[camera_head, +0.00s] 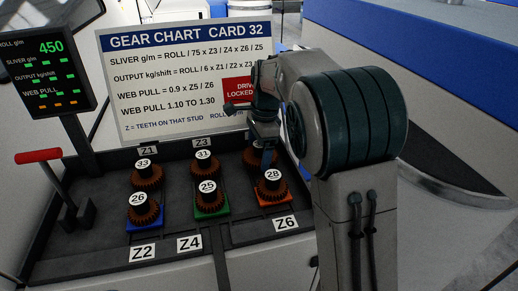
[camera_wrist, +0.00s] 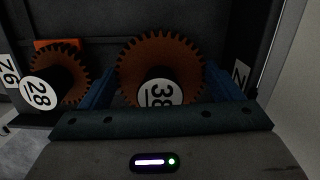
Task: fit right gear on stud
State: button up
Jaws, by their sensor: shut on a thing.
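My gripper (camera_head: 266,157) is at the back right of the gear tray, with its blue fingers on either side of the brown gear 38 (camera_wrist: 158,55) and shut on it. The gear has a white disc marked 38. In the head view this gear (camera_head: 250,157) is partly hidden behind my fingers, at the back of the right-hand pair. Its stud is hidden, and I cannot tell whether the gear is seated or held above it. Gear 28 (camera_head: 272,187) stands on an orange base in front, by the Z6 label (camera_head: 285,223); it also shows in the wrist view (camera_wrist: 72,70).
Gears 33 (camera_head: 146,177), 26 (camera_head: 143,210), 31 (camera_head: 205,164) and 25 (camera_head: 208,199) stand to the left. A gear chart (camera_head: 180,75) rises behind the tray. A red-handled lever (camera_head: 40,157) and display (camera_head: 45,65) are at the left.

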jog(key=o, duration=1)
jog(key=shift+c, duration=0.2)
notch_tip(320, 180, up, 14)
jog(key=d, duration=0.1)
jog(key=shift+w+d+f+b, duration=0.15)
jog(key=shift+w+d+b, duration=0.1)
jog(key=shift+d+b, duration=0.05)
jog(key=shift+s+d, duration=0.1)
jog(key=s+d+f+n+t, duration=0.1)
jog(key=s+d+f+n, duration=0.2)
jog(key=s, duration=0.5)
jog(key=s+d+f+n+t+h, duration=0.1)
jog(key=s+d+f+n, duration=0.2)
jog(key=s+f+n, duration=0.3)
jog(key=s+d+f+n+t, duration=0.2)
jog(key=s+d+f+n, duration=0.1)
jog(key=s, duration=0.9)
jog(key=f+n, duration=0.1)
jog(key=n, duration=0.1)
jog(key=shift+d+f+n, duration=0.2)
jog(key=shift+d+n, duration=0.1)
jog(key=shift+d, duration=0.1)
